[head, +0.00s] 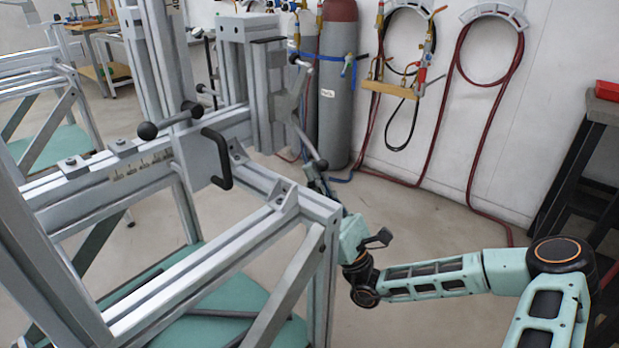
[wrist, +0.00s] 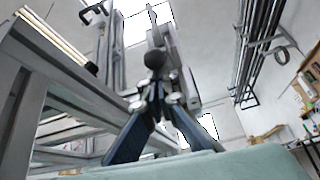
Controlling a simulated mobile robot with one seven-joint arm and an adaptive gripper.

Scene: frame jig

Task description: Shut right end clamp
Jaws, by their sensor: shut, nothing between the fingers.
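The right end clamp (head: 284,104) is a grey metal assembly on the upright block at the jig's right end. Its slanted lever hangs down and to the right, ending in a dark ball knob (head: 320,165). My gripper (head: 314,175) is at the lever's lower end, reaching up from below right. In the wrist view my two dark fingers (wrist: 157,94) come together at their tips, shut with nothing between them. The ball knob (wrist: 156,58) shows just beyond the fingertips, with the grey lever behind it. I cannot tell whether the tips touch the knob.
The jig's aluminium frame (head: 240,250) fills the left and centre. A sliding plate with a black handle (head: 221,158) sits on its rail. Gas cylinders (head: 338,90) and red hoses (head: 440,150) stand behind by the wall. A dark bench (head: 590,130) is at the right.

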